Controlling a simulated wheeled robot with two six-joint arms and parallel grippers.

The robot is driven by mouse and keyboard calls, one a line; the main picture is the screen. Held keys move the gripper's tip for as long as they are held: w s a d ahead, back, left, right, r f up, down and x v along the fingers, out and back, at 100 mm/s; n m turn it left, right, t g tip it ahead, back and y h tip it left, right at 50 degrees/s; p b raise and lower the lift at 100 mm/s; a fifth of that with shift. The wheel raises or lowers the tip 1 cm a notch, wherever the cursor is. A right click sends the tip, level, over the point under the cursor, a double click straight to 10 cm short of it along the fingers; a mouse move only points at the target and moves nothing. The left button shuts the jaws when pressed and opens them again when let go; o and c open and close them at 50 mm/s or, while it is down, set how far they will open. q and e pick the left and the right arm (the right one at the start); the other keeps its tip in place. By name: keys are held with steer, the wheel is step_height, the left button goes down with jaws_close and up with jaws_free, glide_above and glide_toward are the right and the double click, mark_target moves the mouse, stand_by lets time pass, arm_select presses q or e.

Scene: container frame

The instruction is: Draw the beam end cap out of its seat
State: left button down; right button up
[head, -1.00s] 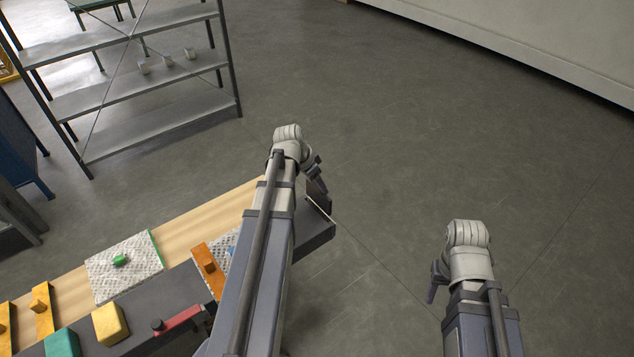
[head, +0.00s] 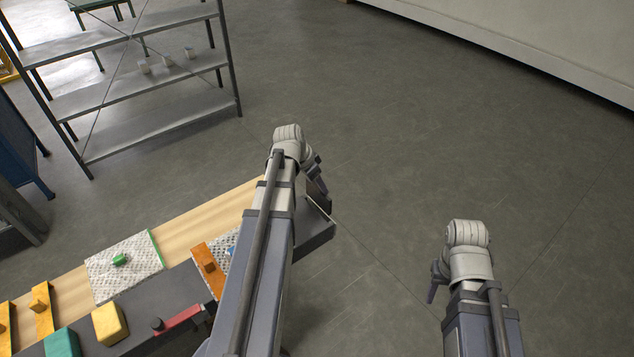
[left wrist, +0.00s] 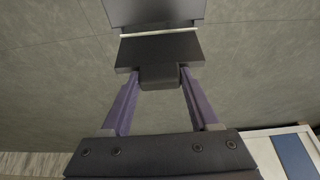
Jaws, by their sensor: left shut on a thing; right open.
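The dark beam end cap (left wrist: 158,50) shows in the left wrist view as a dark block with a small tab. My left gripper (left wrist: 160,80) has its two purple fingers shut on that tab. A thin pale strip runs along the cap's far side, with a grey plate (left wrist: 155,12) beyond it. In the head view my left gripper (head: 322,192) is at the right end of the dark beam (head: 310,236), partly hidden by my left arm. I cannot tell how deep the cap sits in its seat. My right gripper (head: 433,285) is open and empty over the floor.
A metal shelf (head: 140,95) stands behind. The floor right of the bench is clear.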

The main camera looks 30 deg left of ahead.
arm_select(q)
steer(key=shift+r, duration=0.15)
steer(key=shift+r+p, duration=4.15)
steer(key=shift+p, duration=0.1)
